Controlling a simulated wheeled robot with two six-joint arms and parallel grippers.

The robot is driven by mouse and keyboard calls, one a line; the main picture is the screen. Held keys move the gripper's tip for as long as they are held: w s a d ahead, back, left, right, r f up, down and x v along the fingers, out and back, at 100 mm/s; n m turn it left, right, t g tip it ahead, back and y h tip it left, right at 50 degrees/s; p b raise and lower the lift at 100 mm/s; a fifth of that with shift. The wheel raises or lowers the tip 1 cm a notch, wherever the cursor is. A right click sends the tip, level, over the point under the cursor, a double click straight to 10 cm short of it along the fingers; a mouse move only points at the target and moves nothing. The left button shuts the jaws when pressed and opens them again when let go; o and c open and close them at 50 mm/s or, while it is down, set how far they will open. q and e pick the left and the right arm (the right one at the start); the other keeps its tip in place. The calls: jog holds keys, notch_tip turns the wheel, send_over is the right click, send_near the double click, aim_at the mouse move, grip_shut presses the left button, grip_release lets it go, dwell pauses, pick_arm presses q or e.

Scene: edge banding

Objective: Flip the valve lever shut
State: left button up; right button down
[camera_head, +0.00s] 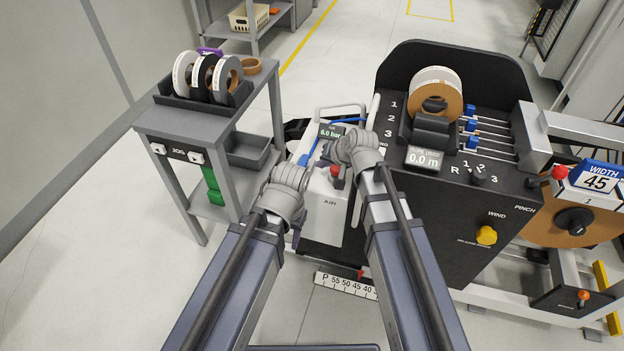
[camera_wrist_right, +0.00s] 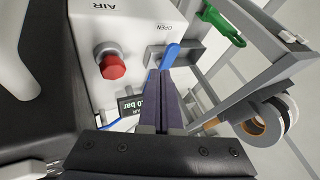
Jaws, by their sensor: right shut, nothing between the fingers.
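The valve's blue lever (camera_wrist_right: 172,55) stands out from a grey valve body on the white air unit (camera_head: 325,212), beside a label reading OPEN (camera_wrist_right: 165,27). A bit of blue also shows beside my arm in the head view, partly hidden. My right gripper (camera_wrist_right: 160,74) is shut and empty. Its fingertips are right by the lever's free end in the wrist view; I cannot tell whether they touch. In the head view its fingers are hidden behind my right wrist.
The air unit carries a red button (camera_wrist_right: 112,66) and a pressure display (camera_head: 330,131) reading 6.0 bar. A grey cart (camera_head: 160,122) with tape rolls stands at left. The black banding machine (camera_head: 455,215) stands close at right. Open floor lies at front left.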

jog(key=shift+f, duration=0.1)
dwell(0.3)
jog(key=b+x, duration=0.8)
jog(key=x, duration=0.2)
